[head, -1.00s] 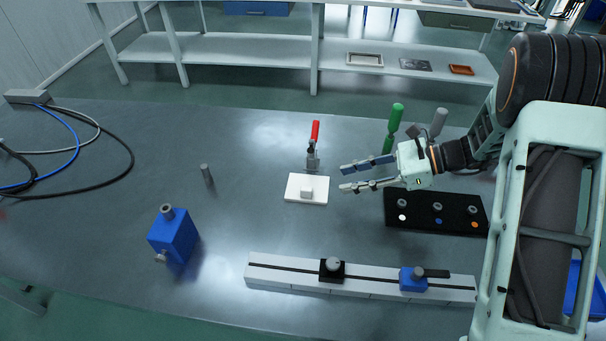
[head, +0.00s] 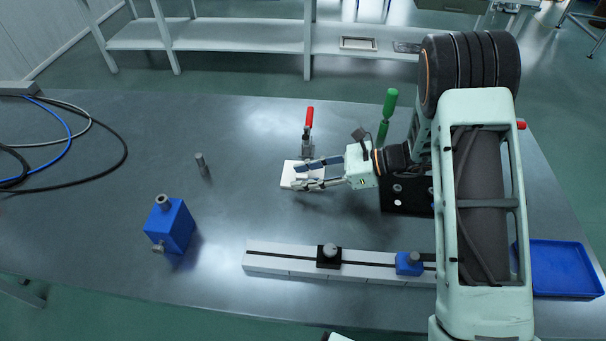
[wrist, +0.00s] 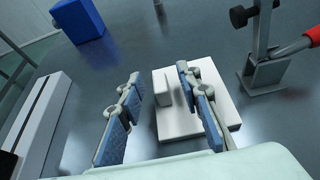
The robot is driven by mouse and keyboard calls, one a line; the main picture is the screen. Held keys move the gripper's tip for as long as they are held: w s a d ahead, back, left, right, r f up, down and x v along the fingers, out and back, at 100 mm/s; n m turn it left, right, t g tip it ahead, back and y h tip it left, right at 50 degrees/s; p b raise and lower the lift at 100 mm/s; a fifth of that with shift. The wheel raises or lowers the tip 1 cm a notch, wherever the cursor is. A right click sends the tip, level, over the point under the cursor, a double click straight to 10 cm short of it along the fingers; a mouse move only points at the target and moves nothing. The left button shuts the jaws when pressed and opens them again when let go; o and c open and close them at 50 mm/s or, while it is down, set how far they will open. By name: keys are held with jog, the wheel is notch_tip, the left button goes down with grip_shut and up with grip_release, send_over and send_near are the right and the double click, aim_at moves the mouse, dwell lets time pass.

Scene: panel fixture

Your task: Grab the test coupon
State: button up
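The test coupon, seemingly the small pale upright block (wrist: 163,92), stands on a white plate (wrist: 180,126) in the wrist view. In the head view the plate (head: 287,172) lies in front of the red-handled clamp, and my gripper's fingers cover much of it and the block. My gripper (head: 298,175) is open and reaches in over the plate from the right. In the wrist view my gripper (wrist: 158,76) has one blue-padded finger to each side of the block, with gaps showing. I cannot tell whether the fingertips are down at the block's height.
The red-handled clamp (head: 308,132) stands just behind the plate. A green-handled tool (head: 386,118) and a black holder (head: 398,201) are to the right. A white rail (head: 290,264) lies in front. A blue block (head: 170,227) and grey peg (head: 201,163) stand left.

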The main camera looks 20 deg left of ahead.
jog(key=shift+a+f, duration=0.2)
jog(key=shift+a, duration=0.15)
jog(key=shift+c, duration=0.3)
grip_shut()
jog(key=shift+r, duration=0.15)
